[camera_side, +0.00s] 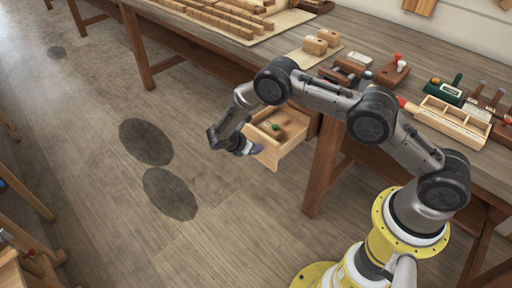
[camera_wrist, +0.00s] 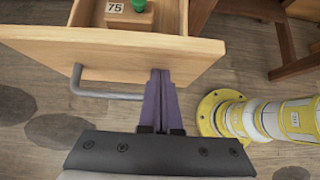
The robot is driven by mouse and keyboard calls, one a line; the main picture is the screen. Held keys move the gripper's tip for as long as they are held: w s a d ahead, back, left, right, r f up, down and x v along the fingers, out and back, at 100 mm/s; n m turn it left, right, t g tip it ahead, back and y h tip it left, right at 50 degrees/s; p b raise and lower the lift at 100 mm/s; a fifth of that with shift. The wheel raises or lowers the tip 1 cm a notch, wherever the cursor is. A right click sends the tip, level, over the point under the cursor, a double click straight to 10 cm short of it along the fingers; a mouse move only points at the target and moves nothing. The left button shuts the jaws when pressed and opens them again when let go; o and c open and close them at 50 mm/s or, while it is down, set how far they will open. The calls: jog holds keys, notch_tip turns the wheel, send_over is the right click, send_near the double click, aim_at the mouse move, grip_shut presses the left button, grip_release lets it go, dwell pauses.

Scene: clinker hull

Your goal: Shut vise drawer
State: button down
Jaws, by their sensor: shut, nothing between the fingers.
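The wooden drawer (camera_side: 270,150) stands pulled out from under the workbench in the side view. In the wrist view its light wooden front (camera_wrist: 110,50) faces me, with a grey bar handle (camera_wrist: 100,94) on it. My gripper (camera_side: 255,149) is shut and empty. In the wrist view its purple fingers (camera_wrist: 160,75) point at the drawer front, at the right of the handle. No separate vise shows clearly.
A block marked 75 (camera_wrist: 118,14) with a green knob (camera_wrist: 139,5) lies inside the drawer. The workbench (camera_side: 380,32) carries blocks, planes and an open wooden tool tray (camera_side: 452,122). A bench leg (camera_side: 322,165) stands right of the drawer.

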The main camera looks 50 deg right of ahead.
jog(key=shift+d, duration=0.1)
jog(key=d, duration=2)
jog(key=shift+d, duration=0.1)
